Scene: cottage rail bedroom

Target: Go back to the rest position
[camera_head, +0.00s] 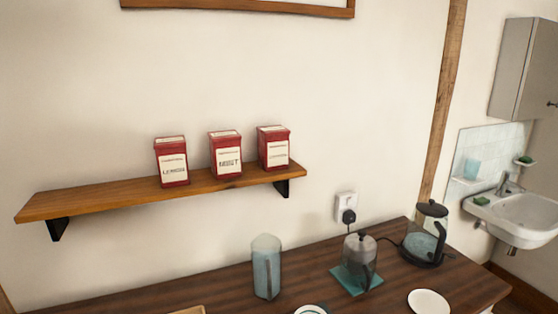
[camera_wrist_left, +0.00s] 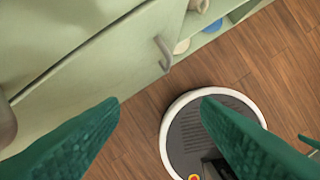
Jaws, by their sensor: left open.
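My left gripper (camera_wrist_left: 160,104) shows in the left wrist view. Its two green fingers are wide apart with nothing between them. It points down over the wooden floor (camera_wrist_left: 130,135), beside a pale green cabinet front (camera_wrist_left: 95,75) with a handle (camera_wrist_left: 163,53). Neither gripper shows in the head view. A small green piece at the right edge of the wrist view is too cut off to name.
Three red tins, lemon (camera_head: 172,162), mint (camera_head: 226,155) and another (camera_head: 274,148), stand on the wall shelf (camera_head: 100,197). The dark counter (camera_head: 205,290) holds a pitcher (camera_head: 266,268), a glass pot (camera_head: 359,262), a kettle (camera_head: 427,235) and a white plate (camera_head: 429,302). A sink (camera_head: 525,215) is at right.

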